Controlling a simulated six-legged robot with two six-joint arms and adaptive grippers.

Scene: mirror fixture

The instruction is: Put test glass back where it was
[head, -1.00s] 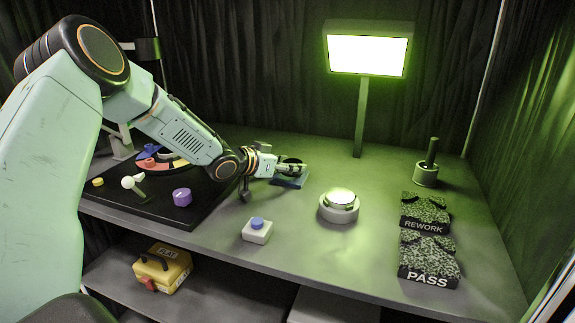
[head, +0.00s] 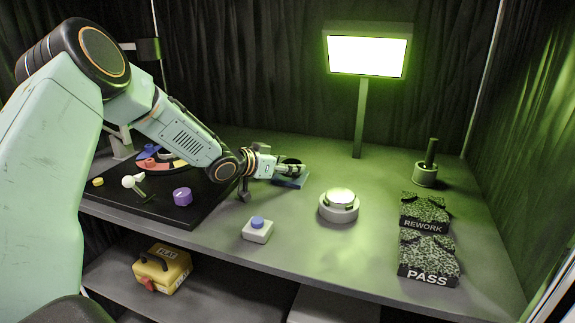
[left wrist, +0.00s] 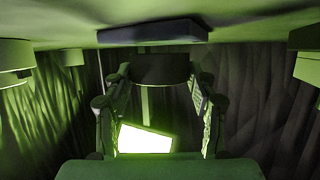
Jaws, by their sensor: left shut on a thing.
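The test glass looks like a dark round piece (head: 291,161) at my left gripper (head: 290,169), over a small blue pad (head: 291,182). In the left wrist view a dark, broad piece (left wrist: 160,68) sits between the two fingers, and the gripper is shut on it. The pad (left wrist: 152,33) shows beyond it, and a gap seems to lie between them. The fingers partly hide the piece in the head view. A round grey stand (head: 339,212) with a bright glowing top is to the right of the gripper. My right gripper is not in view.
A lit lamp panel (head: 367,56) stands on a post behind. A blue-button box (head: 257,232) is near the front edge. REWORK (head: 424,225) and PASS (head: 428,275) blocks and a handled stamp (head: 426,175) are at right. A black board (head: 150,207) with a purple knob lies left.

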